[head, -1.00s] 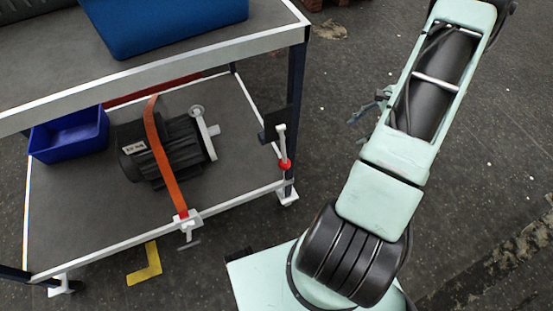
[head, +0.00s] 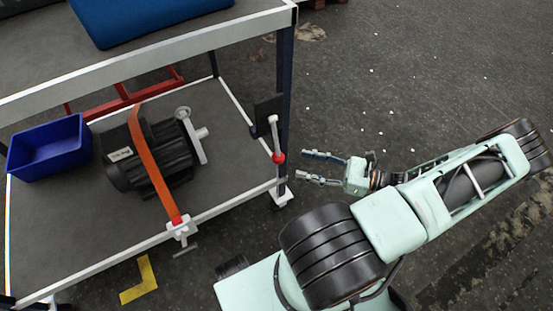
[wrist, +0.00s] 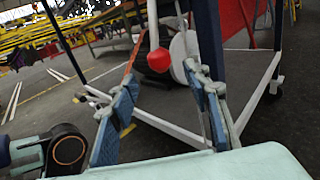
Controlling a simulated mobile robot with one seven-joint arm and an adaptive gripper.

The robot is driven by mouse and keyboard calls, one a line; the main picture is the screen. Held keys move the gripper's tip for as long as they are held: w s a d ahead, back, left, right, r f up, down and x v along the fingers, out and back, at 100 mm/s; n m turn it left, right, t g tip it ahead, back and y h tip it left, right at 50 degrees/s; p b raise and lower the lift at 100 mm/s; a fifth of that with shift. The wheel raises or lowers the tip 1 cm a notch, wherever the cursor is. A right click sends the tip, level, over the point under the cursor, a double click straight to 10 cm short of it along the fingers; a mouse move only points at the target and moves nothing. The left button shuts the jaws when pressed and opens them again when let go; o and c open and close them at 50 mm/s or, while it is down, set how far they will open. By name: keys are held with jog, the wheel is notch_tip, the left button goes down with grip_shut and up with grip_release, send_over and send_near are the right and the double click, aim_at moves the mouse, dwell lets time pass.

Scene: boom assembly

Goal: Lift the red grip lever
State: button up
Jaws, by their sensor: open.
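The red grip lever (head: 276,140) is a pale rod with a red knob, hanging by a dark plate at the cart's near right leg. Its red knob also shows in the wrist view (wrist: 159,61), at top centre between the finger tips. My gripper (head: 303,165) is open and empty, just right of the red knob, its two fingers pointing left towards it. In the wrist view my gripper (wrist: 163,80) shows blue-padded fingers spread on either side of the knob's line. The knob appears beyond the tips and apart from them.
The cart's white lower-shelf rim (head: 100,262) and dark leg (head: 285,90) stand close to the lever. A dark motor (head: 150,160) lies under an orange strap (head: 155,165) beside a blue bin (head: 48,148). A white clamp (head: 182,228) sits on the front rim. Floor to the right is clear.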

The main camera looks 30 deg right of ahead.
aim_at(278, 158)
jog(key=b+x, duration=0.1)
jog(key=x, duration=0.8)
jog(key=shift+c, duration=0.3)
grip_shut()
